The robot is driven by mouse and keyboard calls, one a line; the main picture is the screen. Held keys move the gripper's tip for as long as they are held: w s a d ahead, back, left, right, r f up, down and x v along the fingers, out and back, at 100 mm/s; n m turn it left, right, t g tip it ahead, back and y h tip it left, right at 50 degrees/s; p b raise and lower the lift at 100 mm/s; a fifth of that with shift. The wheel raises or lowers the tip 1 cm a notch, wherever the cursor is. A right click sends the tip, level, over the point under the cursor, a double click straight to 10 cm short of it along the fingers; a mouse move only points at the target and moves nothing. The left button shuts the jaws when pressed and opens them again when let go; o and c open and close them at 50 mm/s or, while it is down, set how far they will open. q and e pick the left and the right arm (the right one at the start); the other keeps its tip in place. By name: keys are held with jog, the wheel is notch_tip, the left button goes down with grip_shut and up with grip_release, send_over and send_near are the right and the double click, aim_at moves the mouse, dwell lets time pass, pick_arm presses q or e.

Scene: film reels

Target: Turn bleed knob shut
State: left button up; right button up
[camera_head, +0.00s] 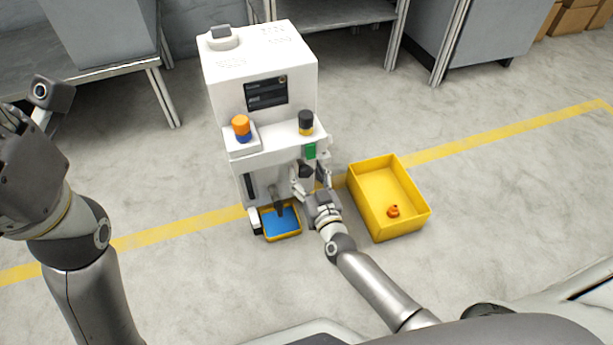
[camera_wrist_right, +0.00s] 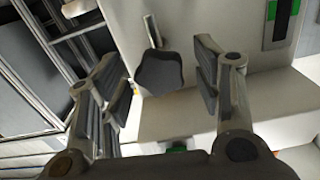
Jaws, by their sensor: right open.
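The bleed knob (camera_wrist_right: 160,73) is a dark, lobed knob on a short metal stem in the right wrist view. It sits between the two spread fingers of my right gripper (camera_wrist_right: 160,85), with a gap on each side. In the head view the dark knob (camera_head: 305,171) shows on the front of the white machine (camera_head: 262,75), just beyond my right gripper (camera_head: 308,184). My right gripper is open and holds nothing. My left gripper (camera_head: 22,135) is at the left edge, partly cut off, away from the machine; its fingers are not clear.
A yellow bin (camera_head: 375,190) with a small orange part (camera_head: 393,211) stands right of the machine. A yellow-rimmed blue tray (camera_head: 281,223) lies below a dark spout. Orange-blue (camera_head: 241,126) and black-yellow (camera_head: 306,122) pieces stand on the machine's ledge. A green tag (camera_head: 310,151) is above the knob.

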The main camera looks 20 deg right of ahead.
jog(key=shift+w, duration=0.3)
jog(key=c, duration=1)
